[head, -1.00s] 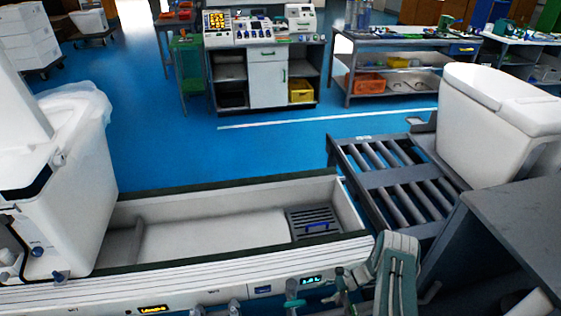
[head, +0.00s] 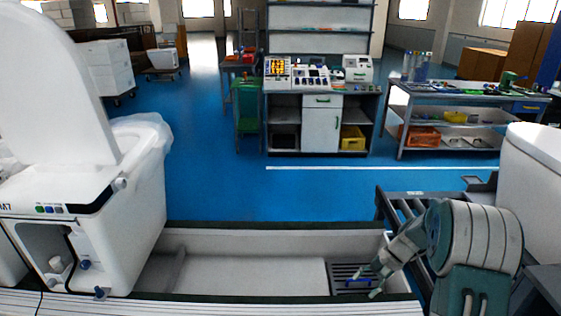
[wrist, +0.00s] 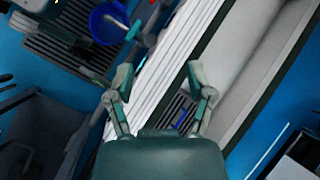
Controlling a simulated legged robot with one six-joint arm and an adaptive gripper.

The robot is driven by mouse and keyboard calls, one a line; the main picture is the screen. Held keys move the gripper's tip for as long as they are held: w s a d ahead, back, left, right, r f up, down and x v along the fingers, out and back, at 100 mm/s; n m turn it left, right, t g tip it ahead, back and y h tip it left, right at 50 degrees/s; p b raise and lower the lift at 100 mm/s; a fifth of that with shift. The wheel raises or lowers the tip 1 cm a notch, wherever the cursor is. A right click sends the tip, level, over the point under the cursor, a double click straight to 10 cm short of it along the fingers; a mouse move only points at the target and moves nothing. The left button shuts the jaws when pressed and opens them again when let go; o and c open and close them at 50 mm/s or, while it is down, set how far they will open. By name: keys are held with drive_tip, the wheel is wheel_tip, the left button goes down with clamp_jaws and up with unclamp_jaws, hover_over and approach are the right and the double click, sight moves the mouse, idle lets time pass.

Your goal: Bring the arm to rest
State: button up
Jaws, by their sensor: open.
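My arm comes in at the lower right of the head view and reaches left over the right end of the long white trough (head: 250,283). My gripper (head: 371,279) is at its end, in front of a dark grate (head: 346,270) with a blue bar. In the wrist view my gripper (wrist: 159,73) has its two fingers spread wide, with nothing between them.
A white toilet unit (head: 90,230) with raised lid stands at the left. Another white unit (head: 535,165) stands at the right by a roller conveyor (head: 400,205). A blue bucket (wrist: 107,22) shows in the wrist view. Blue floor (head: 215,185) behind the trough is clear.

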drive_tip(key=s+a+r+n+t+h, duration=0.1)
drive_tip(key=s+a+r+n+h, duration=0.2)
drive_tip(key=r, duration=0.5)
drive_tip(key=s+a+r+n+t, duration=0.1)
drive_tip(key=s+a+r+n, duration=0.1)
drive_tip(key=s+r, duration=0.55)
drive_tip(key=s+a+r+n+t+h, duration=0.1)
drive_tip(key=s+r+n+t, duration=0.1)
drive_tip(key=s+r, duration=0.2)
drive_tip(key=s+a+r+n+t+h, duration=0.1)
drive_tip(key=s+r+n+t+h, duration=0.1)
drive_tip(key=s, duration=0.9)
drive_tip(key=shift+a+r+n+t+h, duration=0.3)
drive_tip(key=shift+a+r+n+t, duration=0.15)
drive_tip(key=shift+r, duration=0.75)
drive_tip(key=shift+d, duration=0.1)
